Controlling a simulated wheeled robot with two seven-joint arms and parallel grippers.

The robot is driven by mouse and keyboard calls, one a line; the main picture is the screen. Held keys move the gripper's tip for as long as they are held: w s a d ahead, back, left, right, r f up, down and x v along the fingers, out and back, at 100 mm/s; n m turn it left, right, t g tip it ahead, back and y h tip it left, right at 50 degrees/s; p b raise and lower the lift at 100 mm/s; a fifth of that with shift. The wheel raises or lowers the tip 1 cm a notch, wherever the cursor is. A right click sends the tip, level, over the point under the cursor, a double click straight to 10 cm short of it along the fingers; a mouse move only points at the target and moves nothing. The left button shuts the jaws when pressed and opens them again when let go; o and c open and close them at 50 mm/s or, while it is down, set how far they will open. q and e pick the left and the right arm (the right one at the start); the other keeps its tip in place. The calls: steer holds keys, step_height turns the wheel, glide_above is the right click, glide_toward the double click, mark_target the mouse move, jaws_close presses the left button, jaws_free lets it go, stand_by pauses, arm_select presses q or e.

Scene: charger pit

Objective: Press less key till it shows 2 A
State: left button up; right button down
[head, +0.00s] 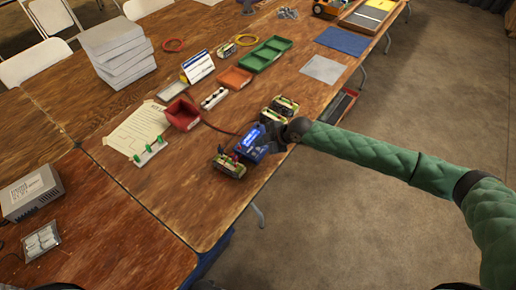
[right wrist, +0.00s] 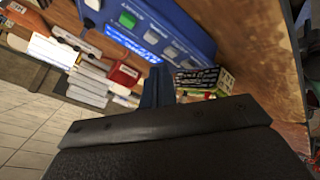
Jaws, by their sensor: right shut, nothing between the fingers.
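The blue charger (head: 250,150) sits near the table's right edge. Its bright screen strip is too small to read. In the right wrist view the charger's blue face (right wrist: 185,20) fills the top, with a green key (right wrist: 127,20) and several grey keys (right wrist: 170,52) in a row. The key labels are not legible, so I cannot tell which is the less key. My right gripper (head: 277,136) is shut and empty, right beside the charger. Its fingertips (right wrist: 156,88) point towards the key face; I cannot tell whether they touch it. My left gripper is not in view.
Battery packs stand on either side of the charger, one in front (head: 229,165) and one behind (head: 284,106). The table's right edge is close.

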steer(key=shift+f, duration=0.15)
stand_by(0.3)
steer(key=shift+f+b, duration=0.25)
steer(key=shift+b, duration=0.1)
steer(key=shift+f+b, duration=0.3)
steer(key=shift+f, duration=0.1)
stand_by(0.6)
steer(key=shift+r, duration=0.2)
steer(key=shift+r+p, duration=0.4)
steer(key=shift+r, duration=0.2)
steer(key=shift+r, duration=0.1)
steer(key=shift+r+p, duration=1.35)
steer(key=shift+r, duration=1.1)
